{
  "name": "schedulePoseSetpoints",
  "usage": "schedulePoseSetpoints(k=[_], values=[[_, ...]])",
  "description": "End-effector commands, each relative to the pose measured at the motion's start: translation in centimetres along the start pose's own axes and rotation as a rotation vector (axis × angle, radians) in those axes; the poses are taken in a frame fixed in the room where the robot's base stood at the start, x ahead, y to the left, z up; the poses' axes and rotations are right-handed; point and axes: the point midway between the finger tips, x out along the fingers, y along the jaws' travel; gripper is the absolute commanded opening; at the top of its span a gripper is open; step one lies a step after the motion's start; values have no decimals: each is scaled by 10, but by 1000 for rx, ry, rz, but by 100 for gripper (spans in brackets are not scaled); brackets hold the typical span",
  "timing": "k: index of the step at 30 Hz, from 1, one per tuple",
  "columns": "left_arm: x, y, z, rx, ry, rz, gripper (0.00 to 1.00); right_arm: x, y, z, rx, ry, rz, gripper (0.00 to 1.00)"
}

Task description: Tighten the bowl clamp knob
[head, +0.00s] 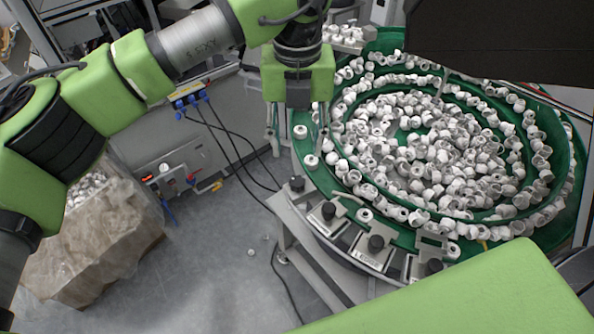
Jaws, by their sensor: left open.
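A large green bowl (569,190) full of white caps fills the right half of the head view. I cannot tell which one is the clamp knob meant. My left gripper (297,138) points down over the bowl's left edge, above and behind the leftmost knob. Its fingers are spread with nothing seen between them. My right gripper is out of view.
White caps (440,150) crowd the bowl and its spiral track. A cardboard box (100,250) with a plastic liner stands at lower left. A grey control panel (185,170) with cables is behind it. A dark panel (500,30) overhangs the bowl. The floor between box and bowl is mostly clear.

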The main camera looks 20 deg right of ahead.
Motion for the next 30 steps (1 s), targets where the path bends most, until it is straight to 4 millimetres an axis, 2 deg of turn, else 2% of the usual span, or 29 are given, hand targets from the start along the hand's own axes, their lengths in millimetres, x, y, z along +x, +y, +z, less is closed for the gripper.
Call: schedulePoseSetpoints(k=[1, 9, 15, 20, 27, 28, 30], values=[[8, 0, -1, 0, 6, -1, 41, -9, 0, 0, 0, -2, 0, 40], [65, -1, -2, 1, 6, -2, 41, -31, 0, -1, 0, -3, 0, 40], [92, -1, -1, 1, 4, -3, 41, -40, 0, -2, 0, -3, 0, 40], [102, -1, -1, 2, 2, -4, 41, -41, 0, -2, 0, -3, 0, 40], [103, -1, -1, 2, 1, -4, 41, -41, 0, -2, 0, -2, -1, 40], [103, -1, -1, 2, 1, -4, 38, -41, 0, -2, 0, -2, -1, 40], [103, -1, 0, 2, 1, -4, 20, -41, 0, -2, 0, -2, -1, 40]])
